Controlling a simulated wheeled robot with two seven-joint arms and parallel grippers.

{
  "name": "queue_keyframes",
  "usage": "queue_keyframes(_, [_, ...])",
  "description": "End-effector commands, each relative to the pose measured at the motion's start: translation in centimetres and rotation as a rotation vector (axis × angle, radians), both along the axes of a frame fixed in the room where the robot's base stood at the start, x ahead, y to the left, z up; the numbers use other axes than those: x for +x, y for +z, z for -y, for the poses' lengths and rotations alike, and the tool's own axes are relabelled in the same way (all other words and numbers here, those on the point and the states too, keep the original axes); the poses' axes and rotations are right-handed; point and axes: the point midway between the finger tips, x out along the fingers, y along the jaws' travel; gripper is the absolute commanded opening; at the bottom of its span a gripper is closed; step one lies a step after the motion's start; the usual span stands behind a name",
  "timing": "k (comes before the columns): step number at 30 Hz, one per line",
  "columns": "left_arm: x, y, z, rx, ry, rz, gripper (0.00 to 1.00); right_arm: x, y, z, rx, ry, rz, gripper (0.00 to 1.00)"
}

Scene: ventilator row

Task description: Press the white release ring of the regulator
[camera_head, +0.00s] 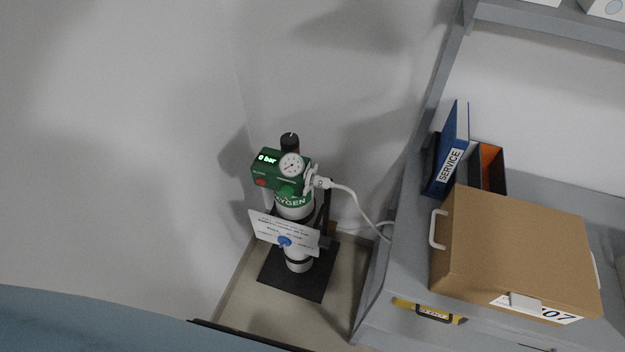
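A green regulator (270,168) sits on top of an oxygen cylinder (298,210) that stands in the corner. Its lit display reads "0 bar", and a round white gauge (291,165) and a red button (261,182) are on it. A white connector (318,183) sticks out on the regulator's right side, with a white hose (354,197) running from it. The white release ring seems to be at this connector, but it is too small to tell apart. Neither of my grippers is in view.
A grey bench (408,262) on the right carries a cardboard box (515,245), a blue service binder (453,150) and a dark holder (490,168). A white card (270,231) hangs before the cylinder. The cylinder stands on a black base plate (312,285). A blue-grey surface (90,325) fills the lower left.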

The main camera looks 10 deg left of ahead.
Motion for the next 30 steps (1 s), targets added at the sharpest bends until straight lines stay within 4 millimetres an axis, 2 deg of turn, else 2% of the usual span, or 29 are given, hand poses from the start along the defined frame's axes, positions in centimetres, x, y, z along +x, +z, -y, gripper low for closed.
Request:
queue_keyframes(2, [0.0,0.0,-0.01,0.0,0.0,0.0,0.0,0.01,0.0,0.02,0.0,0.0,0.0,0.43])
queue_keyframes(12, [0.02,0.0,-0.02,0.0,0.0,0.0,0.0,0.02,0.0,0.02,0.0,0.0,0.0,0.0])
queue_keyframes(30, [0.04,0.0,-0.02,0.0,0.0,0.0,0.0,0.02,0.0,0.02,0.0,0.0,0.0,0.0])
